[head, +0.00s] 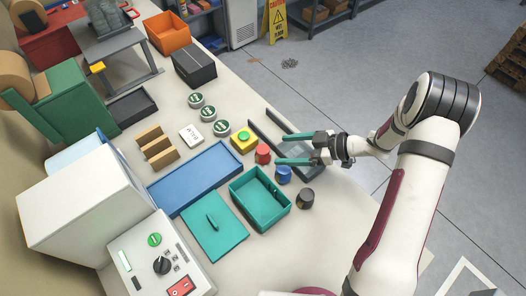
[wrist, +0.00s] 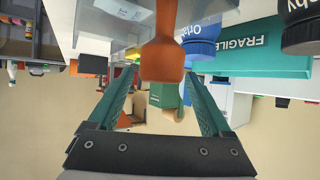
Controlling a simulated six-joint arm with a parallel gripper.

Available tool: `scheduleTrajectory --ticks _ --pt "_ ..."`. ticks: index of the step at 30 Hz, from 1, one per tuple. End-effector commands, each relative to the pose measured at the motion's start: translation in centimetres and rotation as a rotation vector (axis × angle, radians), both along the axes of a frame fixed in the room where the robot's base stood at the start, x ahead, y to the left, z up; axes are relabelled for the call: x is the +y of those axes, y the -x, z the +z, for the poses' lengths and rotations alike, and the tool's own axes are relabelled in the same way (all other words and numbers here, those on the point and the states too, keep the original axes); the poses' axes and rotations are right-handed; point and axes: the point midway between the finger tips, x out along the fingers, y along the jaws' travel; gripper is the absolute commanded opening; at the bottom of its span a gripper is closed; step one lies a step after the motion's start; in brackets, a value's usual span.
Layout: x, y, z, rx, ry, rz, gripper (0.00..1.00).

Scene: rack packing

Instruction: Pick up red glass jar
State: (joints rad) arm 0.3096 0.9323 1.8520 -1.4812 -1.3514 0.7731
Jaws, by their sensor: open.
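The red glass jar (head: 262,154) stands upright on the table, beside the yellow box with a green button. My gripper (head: 280,149) comes in from the right, level, its two teal fingers pointing left towards the jar. The fingers are open and apart. In the wrist view, which looks upside down, the orange-red jar (wrist: 162,62) appears in the middle, above and between the fingertips of my gripper (wrist: 165,92). The jar seems to be just ahead of the fingertips; I cannot tell whether any part is between them.
A blue jar (head: 283,174) stands close to the lower finger, and a dark jar (head: 305,198) stands farther down. The yellow button box (head: 243,140) is close behind the red jar. A teal bin (head: 259,200) and a blue tray (head: 190,178) lie to the lower left.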

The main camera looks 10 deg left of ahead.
Motion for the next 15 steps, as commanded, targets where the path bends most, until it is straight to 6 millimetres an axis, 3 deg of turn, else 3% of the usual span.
scheduleTrajectory --ticks 9,15 --pt "4.7 -1.1 -2.2 0.0 0.0 0.0 0.83" --pt "5.0 -1.3 -2.4 -0.002 0.001 -0.001 0.83"
